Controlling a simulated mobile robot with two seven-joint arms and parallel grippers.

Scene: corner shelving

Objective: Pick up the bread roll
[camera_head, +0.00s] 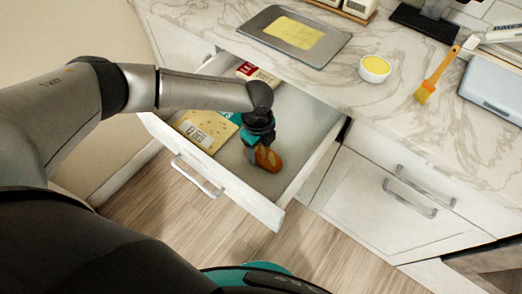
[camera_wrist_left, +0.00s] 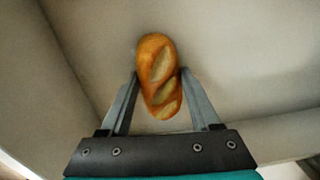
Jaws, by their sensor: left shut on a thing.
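The bread roll (camera_head: 267,158) is a brown, oval loaf inside the open drawer (camera_head: 225,187), toward its right front. My left gripper (camera_head: 256,150) reaches down into the drawer from above and covers part of the roll. In the left wrist view the roll (camera_wrist_left: 158,70) lies lengthwise between the two fingers of my left gripper (camera_wrist_left: 158,88), which are shut on its sides. The roll shows pale slashes on its crust. I cannot tell whether the roll touches the drawer floor. My right gripper is not in view.
A yellow packet (camera_head: 205,129) and a red-and-white packet (camera_head: 256,73) also lie in the drawer. The marble counter behind holds a grey tray (camera_head: 315,54), a small yellow-filled bowl (camera_head: 374,69) and a brush (camera_head: 437,76). Drawer walls stand close around the gripper.

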